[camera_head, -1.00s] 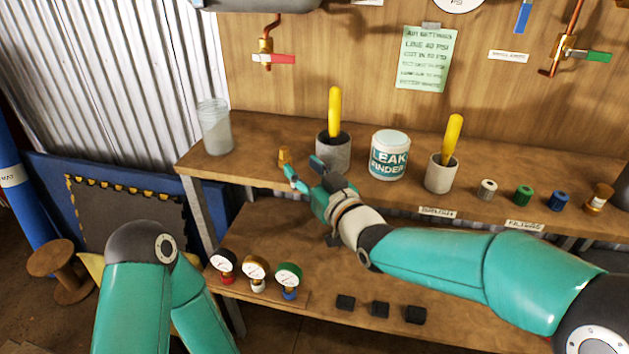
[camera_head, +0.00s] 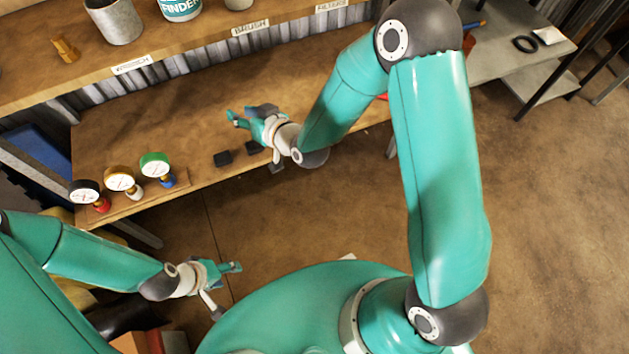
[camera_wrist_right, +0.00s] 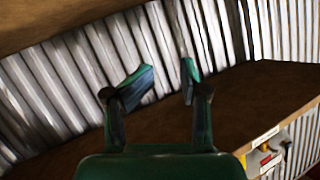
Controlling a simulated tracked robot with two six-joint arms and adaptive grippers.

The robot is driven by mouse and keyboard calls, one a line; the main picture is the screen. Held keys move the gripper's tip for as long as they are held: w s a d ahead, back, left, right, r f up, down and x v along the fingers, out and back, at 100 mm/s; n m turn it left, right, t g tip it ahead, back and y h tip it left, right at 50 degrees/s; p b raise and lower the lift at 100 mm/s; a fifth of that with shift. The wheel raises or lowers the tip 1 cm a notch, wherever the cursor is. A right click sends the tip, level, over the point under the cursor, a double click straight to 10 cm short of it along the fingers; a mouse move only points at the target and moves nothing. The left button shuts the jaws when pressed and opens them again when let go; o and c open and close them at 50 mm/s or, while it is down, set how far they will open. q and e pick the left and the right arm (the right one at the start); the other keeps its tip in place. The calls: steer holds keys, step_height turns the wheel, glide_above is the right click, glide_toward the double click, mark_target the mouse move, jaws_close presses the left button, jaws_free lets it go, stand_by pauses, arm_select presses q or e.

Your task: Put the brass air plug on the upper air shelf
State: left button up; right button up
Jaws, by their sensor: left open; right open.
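A small brass air plug (camera_head: 65,50) sits on the upper air shelf (camera_head: 30,85), at the left in the head view, apart from both grippers. My right gripper (camera_head: 241,115) is open and empty, over the lower shelf and below the upper one. In the right wrist view its two fingers (camera_wrist_right: 168,76) are spread with nothing between them, facing corrugated metal. My left gripper (camera_head: 226,289) is open and empty, low in the head view, in front of the lower shelf and above the floor.
The upper shelf also holds a grey cup (camera_head: 115,20) and the leak finder tub (camera_head: 180,8).

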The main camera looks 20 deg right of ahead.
steer(key=s+d+f+g+h, duration=0.1)
steer(key=s+d+f+g, duration=0.1)
steer(key=s+f+g, duration=0.95)
arm_select(q)
steer(key=shift+w+d+f, duration=0.15)
steer(key=shift+w, duration=0.1)
arm_select(e)
steer(key=s+d+f+m, duration=0.1)
steer(key=s+f, duration=0.3)
steer(key=s, duration=0.3)
steer(key=s+d+f+m, duration=0.1)
steer(key=s+d+f, duration=0.1)
steer(key=s+f, duration=0.3)
steer(key=s+g, duration=0.1)
steer(key=s, duration=0.2)
steer(key=shift+d+f+m, duration=0.15)
steer(key=shift+d+m, duration=0.1)
steer(key=shift+m, duration=0.15)
arm_select(q)
step_height(320, 180, up, 20)
steer(key=p, duration=2)
steer(key=shift+f, duration=0.2)
arm_select(e)
step_height(320, 180, up, 20)
steer(key=shift+f, duration=0.2)
